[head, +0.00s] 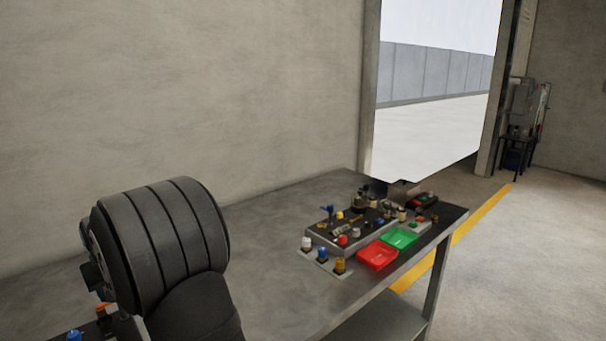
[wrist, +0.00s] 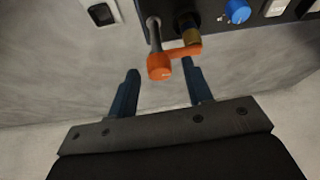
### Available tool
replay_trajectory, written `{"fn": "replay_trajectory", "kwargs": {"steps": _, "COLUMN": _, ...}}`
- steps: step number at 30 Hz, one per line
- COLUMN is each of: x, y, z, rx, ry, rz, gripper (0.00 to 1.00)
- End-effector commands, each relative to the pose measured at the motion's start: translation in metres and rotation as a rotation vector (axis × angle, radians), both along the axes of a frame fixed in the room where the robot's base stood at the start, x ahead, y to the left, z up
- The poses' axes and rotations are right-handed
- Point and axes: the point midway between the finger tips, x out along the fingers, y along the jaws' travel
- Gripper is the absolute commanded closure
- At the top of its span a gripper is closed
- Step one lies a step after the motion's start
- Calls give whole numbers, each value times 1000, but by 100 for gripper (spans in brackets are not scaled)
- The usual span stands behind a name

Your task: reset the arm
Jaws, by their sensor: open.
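My gripper (wrist: 160,88) shows in the wrist view with its two dark blue fingers spread apart and nothing between them. An orange lever-like handle (wrist: 160,66) lies just beyond the fingertips, between their lines, and appears apart from them. It sits at a dark panel (wrist: 215,14) beside a brass-coloured fitting (wrist: 188,30). In the head view my own dark arm link fills the lower left and hides most of what is behind it; the fingers cannot be made out there.
A blue knob (wrist: 237,11) and pale switches are on the panel; a white-framed socket or switch (wrist: 101,14) is left of it.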

Motion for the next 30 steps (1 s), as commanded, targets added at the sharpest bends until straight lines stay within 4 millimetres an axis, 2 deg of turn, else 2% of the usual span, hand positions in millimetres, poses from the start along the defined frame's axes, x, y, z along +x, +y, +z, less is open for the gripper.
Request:
{"fn": "replay_trajectory", "kwargs": {"steps": 18, "x": -1, "y": 2, "z": 0, "rx": 0, "ry": -1, "rz": -325, "gripper": 54}}
{"fn": "replay_trajectory", "kwargs": {"steps": 30, "x": -1, "y": 2, "z": 0, "rx": 1, "ry": -1, "rz": -382, "gripper": 54}}
